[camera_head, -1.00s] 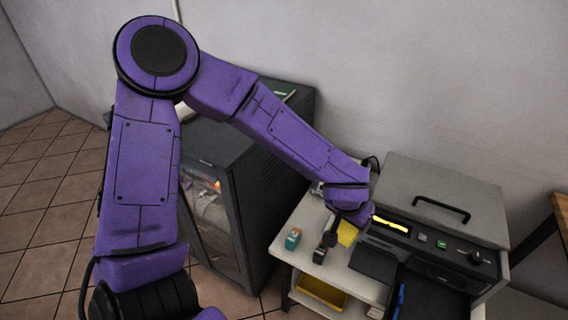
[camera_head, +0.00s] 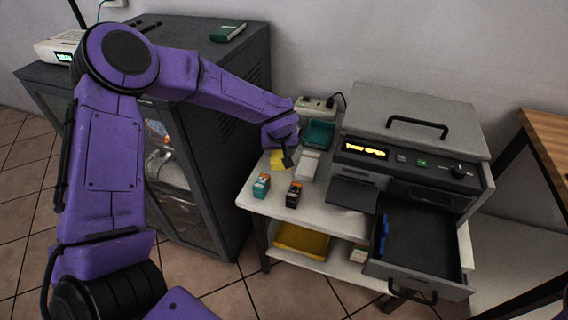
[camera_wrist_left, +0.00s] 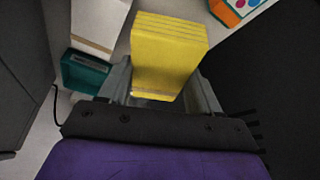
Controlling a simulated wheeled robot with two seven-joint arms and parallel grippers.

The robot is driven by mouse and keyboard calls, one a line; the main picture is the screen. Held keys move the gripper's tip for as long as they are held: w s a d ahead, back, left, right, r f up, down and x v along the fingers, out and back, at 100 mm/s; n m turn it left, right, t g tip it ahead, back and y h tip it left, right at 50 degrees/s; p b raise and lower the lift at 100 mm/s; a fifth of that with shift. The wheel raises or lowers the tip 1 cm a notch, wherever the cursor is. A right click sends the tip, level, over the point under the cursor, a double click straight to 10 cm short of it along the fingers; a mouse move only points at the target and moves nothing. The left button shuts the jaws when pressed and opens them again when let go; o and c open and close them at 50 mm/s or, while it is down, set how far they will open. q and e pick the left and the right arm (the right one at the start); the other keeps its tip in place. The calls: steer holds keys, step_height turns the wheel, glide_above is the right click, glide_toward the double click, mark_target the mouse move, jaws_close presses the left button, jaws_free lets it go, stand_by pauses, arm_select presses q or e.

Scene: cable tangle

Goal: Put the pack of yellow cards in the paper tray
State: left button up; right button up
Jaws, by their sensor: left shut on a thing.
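The pack of yellow cards (camera_head: 277,159) is a small yellow block at the end of my left arm, near the back left of the white table. My left gripper (camera_head: 286,157) is shut on it. In the left wrist view the yellow pack (camera_wrist_left: 168,55) sits upright between the two grey fingers (camera_wrist_left: 163,88). Whether it touches the tabletop is unclear. The paper tray (camera_head: 425,245) is the dark, pulled-out drawer at the front of the grey printer (camera_head: 415,130), with a blue piece (camera_head: 384,235) along its left side. My right gripper is not in view.
A teal-and-orange box (camera_head: 261,186), a black-and-orange box (camera_head: 293,195), a white box (camera_head: 309,166) and a teal tray (camera_head: 319,134) stand on the white table (camera_head: 325,225). A dark flap (camera_head: 353,193) juts from the printer left of the drawer. A yellow bin (camera_head: 302,241) is below.

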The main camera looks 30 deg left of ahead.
arm_select(q)
steer(key=w+f, duration=0.2)
steer(key=shift+w+a+f, duration=0.1)
steer(key=shift+a+f, duration=0.1)
steer(key=shift+f, duration=0.1)
steer(key=f, duration=0.1)
steer(key=f+b, duration=0.1)
steer(key=f, duration=0.1)
steer(key=shift+w+f, duration=0.2)
steer(key=shift+f, duration=0.05)
steer(key=o, duration=1.1)
steer(key=shift+c, duration=0.2)
